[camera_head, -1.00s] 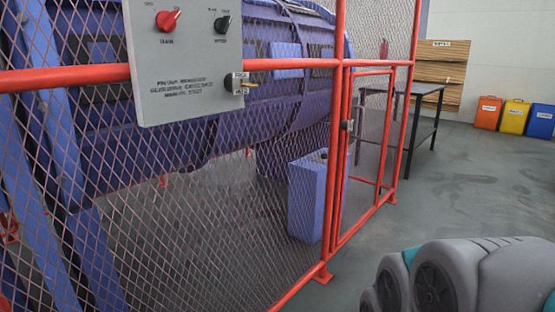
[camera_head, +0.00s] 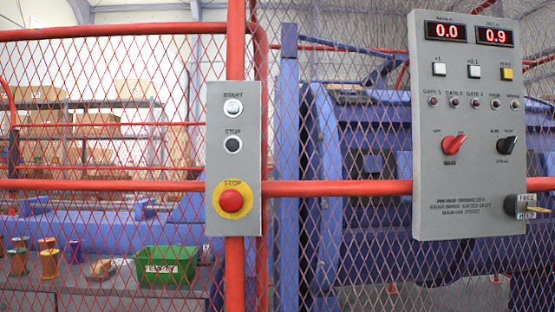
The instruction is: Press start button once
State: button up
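A grey button box (camera_head: 217,155) is mounted on a red fence post in the head view, left of the middle. Its top button is the pale start button (camera_head: 233,107), under the label START. Below it is a black stop button (camera_head: 233,145). At the bottom is a red mushroom stop button (camera_head: 231,201) on a yellow disc. A grey control panel (camera_head: 463,220) hangs on the fence at the right, with red displays reading 0.0 and 0.9. Nothing covers the start button. My gripper is not in view.
A red mesh fence with a horizontal red rail (camera_head: 340,188) crosses the view. Behind it stand the blue machine (camera_head: 375,150), a bench with several spools, a green bin (camera_head: 166,266) and shelves with boxes. A key switch (camera_head: 525,207) sticks out at the control panel's lower right.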

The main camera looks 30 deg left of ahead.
aim_at(232, 108)
jog(key=u, duration=0.4)
jog(key=j+u, duration=0.15)
jog(key=u, duration=1.1)
jog(key=i+j, duration=0.05)
jog(key=i, duration=0.05)
